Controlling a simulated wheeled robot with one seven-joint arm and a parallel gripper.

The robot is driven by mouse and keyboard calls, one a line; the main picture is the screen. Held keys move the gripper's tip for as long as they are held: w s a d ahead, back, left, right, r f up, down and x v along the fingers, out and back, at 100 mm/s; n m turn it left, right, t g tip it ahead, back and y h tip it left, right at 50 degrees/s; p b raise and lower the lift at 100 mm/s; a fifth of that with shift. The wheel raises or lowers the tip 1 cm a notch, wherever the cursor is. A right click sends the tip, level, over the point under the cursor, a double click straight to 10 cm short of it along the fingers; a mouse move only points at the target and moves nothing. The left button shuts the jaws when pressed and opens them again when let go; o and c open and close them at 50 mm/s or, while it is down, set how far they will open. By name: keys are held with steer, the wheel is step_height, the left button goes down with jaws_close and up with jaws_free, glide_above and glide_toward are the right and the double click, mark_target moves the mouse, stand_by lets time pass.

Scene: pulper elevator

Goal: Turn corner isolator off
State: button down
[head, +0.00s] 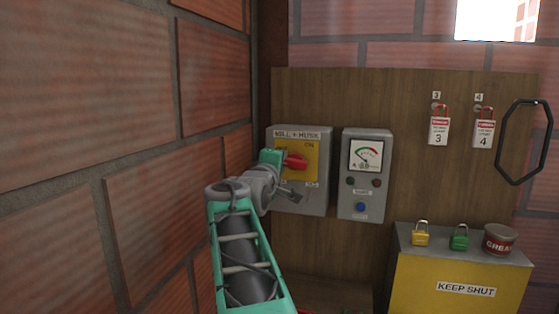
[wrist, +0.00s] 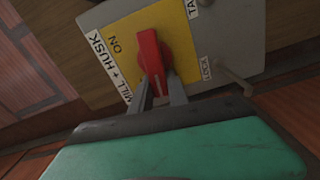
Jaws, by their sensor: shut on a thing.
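The corner isolator is a grey box (head: 319,203) labelled "MILL + HUSK", with a yellow plate and a red rotary handle (head: 296,161), on the wooden board near the brick corner. In the wrist view the red handle (wrist: 153,62) stands on the yellow plate (wrist: 183,42), with "ON" beside it. My gripper (wrist: 160,92) is shut on the lower end of the red handle. In the head view my gripper (head: 281,160) reaches the handle from the left and hides part of the yellow plate and its left lettering.
A grey meter box (head: 365,200) with a dial stands just right of the isolator. A yellow box (head: 440,290) marked "KEEP SHUT" carries two padlocks and a grease tin (head: 499,240). The brick wall (head: 80,150) is close on my left.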

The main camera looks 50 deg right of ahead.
steer(key=shift+s+d+f+n+g, duration=0.15)
steer(key=shift+f+n+g, duration=0.05)
steer(key=shift+f+n, duration=0.15)
steer(key=shift+s+d+f+n+g, duration=0.1)
steer(key=shift+s+f+n+g, duration=0.1)
steer(key=shift+f+n, duration=0.15)
steer(key=c, duration=1.5)
jaws_free()
steer(key=shift+r, duration=0.15)
steer(key=shift+o, duration=1.1)
steer(key=shift+s+d+r, duration=0.1)
steer(key=shift+s+d, duration=0.1)
steer(key=shift+w+a+r, duration=0.15)
steer(key=shift+w+a, duration=0.05)
steer(key=shift+w, duration=0.05)
steer(key=shift+a, duration=0.1)
steer(key=b+v, duration=0.2)
steer(key=v, duration=0.5)
steer(key=shift+s+a, duration=0.2)
steer(key=shift+a, duration=0.1)
